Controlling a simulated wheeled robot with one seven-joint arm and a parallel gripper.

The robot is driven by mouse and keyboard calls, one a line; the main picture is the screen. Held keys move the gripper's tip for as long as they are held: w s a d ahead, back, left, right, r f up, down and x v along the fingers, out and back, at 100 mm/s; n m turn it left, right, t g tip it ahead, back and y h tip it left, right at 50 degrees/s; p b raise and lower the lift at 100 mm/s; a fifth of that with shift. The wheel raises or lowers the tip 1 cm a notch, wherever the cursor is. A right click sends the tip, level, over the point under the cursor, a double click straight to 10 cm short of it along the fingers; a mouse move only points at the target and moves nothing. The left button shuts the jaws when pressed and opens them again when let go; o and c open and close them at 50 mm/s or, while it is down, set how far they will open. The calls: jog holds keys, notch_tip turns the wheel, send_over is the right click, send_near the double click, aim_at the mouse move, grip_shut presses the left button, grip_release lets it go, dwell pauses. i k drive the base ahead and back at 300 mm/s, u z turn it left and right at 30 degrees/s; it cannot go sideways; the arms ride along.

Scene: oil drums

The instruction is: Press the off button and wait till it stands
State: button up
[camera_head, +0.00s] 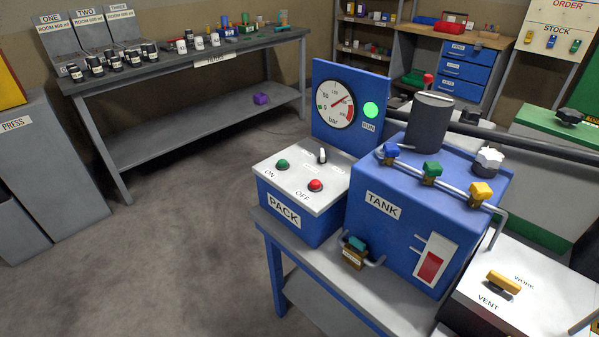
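The blue box labelled PACK (297,208) stands on a blue-framed table. On its pale sloped top are a green ON button (282,165) at the left and a red OFF button (316,185) at the right. A small grey toggle lever (322,155) stands behind them. The round bar gauge (334,104) on the blue panel has its needle pointing to the upper right, near the red part of the dial. The RUN lamp (370,110) glows green. My gripper is not in view.
The blue TANK (400,215), with valves and a grey cylinder (430,122), stands right of PACK. A panel with a yellow VENT handle (503,282) is at the lower right. A long bench (150,77) stands at the back left. The floor left of PACK is clear.

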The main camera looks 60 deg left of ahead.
aim_at(316, 185)
jog(key=u, duration=3.3)
jog(key=k, duration=1)
jog(key=z, duration=0.95)
jog(key=i, duration=1.05)
